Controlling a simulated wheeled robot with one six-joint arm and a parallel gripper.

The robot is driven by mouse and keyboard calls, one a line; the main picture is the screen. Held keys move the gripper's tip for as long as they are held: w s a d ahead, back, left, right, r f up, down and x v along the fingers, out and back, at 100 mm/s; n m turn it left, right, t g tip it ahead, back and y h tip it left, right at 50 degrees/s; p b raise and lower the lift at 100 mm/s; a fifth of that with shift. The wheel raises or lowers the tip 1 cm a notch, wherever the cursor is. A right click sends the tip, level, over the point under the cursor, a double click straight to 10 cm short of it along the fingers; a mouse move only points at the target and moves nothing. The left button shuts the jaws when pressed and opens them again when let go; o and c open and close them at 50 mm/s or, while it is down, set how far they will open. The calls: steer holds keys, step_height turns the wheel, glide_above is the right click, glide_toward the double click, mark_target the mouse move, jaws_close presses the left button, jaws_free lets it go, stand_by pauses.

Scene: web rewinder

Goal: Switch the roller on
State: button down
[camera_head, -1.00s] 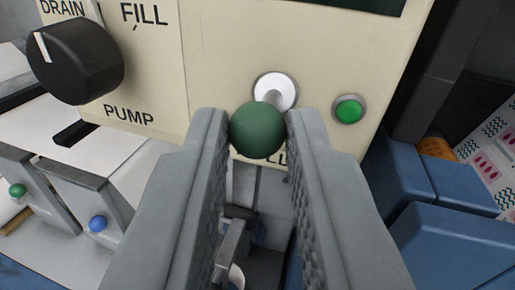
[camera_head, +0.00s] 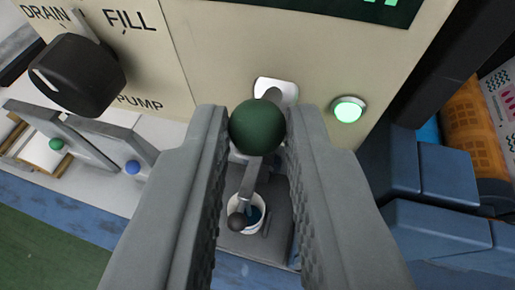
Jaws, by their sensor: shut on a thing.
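The roller switch is a lever with a dark green ball knob (camera_head: 258,127) on a white metal mount (camera_head: 275,88) set in the cream panel. My gripper (camera_head: 258,130) is shut on the green ball, one finger on each side of it. The ball covers part of the mount, and the label under it is hidden. A round green lamp (camera_head: 347,110) to the right of the lever is brightly lit. Part of a dark display (camera_head: 365,8) with bright green marks shows at the top edge.
A black rotary knob (camera_head: 76,72) marked DRAIN, FILL and PUMP sits on the panel at left. Blue blocks (camera_head: 435,235) and an orange patterned roll (camera_head: 470,115) stand at right.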

stand_by(0.3)
steer(key=c, duration=1.3)
jaws_free()
steer(key=v, duration=1.7)
steer(key=shift+s+r, duration=0.1)
steer(key=shift+s, duration=0.05)
steer(key=s+a+f+t, duration=0.1)
steer(key=s+f, duration=0.2)
steer(key=f, duration=0.7)
steer(key=s+a+f+t, duration=0.1)
steer(key=s+f, duration=0.3)
steer(key=f, duration=0.7)
steer(key=s+a+f+t, duration=0.1)
steer(key=s+f, duration=0.3)
steer(key=f, duration=0.6)
steer(key=shift+s+a+f+n, duration=0.1)
steer(key=shift+a+f+n, duration=0.05)
steer(key=shift+a, duration=0.2)
steer(key=shift+s+a+f+n, duration=0.1)
steer(key=shift+a+n, duration=0.05)
steer(key=shift+a, duration=0.2)
